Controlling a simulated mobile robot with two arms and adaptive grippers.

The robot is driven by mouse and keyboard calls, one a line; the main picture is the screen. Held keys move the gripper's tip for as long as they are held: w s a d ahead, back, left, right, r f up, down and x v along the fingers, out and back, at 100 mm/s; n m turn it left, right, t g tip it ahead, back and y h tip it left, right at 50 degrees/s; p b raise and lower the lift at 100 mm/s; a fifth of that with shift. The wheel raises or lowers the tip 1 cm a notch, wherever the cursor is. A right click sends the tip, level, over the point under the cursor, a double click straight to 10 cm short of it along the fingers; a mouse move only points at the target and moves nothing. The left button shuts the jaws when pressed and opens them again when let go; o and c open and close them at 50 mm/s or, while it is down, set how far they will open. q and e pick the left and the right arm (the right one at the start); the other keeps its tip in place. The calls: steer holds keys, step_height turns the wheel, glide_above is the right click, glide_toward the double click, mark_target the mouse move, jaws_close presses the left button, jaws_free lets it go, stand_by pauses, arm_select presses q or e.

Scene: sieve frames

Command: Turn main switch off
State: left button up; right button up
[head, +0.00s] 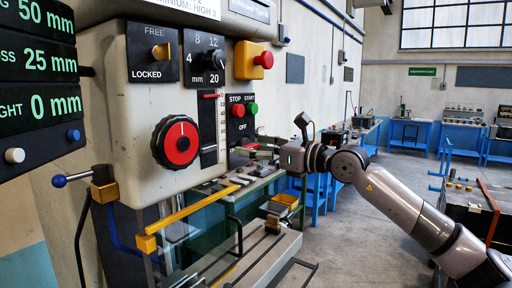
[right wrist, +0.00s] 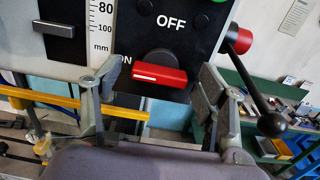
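The main switch is a red bar handle (right wrist: 160,75) on a dark round base, on a black panel (right wrist: 185,30). "OFF" is printed above it and "ON" at its left. The handle lies nearly level, its white-marked end toward "ON". In the head view the switch sits below the STOP and START buttons, mostly hidden by my gripper. My right gripper (head: 262,149) is at the panel. In the right wrist view it is open (right wrist: 155,92), one finger left of the handle and one right, with gaps on both sides. My left gripper is not in view.
A lever with a black knob (right wrist: 271,124) and red hub stands close to the right finger. A slider (right wrist: 53,29) with a scale is at left. A red dial (head: 178,142) and yellow bar (head: 195,210) are on the machine. The floor (head: 350,235) at right is open.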

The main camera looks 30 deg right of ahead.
steer(key=c, duration=1.1)
steer(key=shift+m, duration=0.4)
steer(key=m+b, duration=0.1)
steer(key=m, duration=0.7)
steer(key=shift+b, duration=0.4)
steer(key=m, duration=0.4)
steer(key=shift+m, duration=0.4)
steer(key=m, duration=0.4)
steer(key=shift+m, duration=0.4)
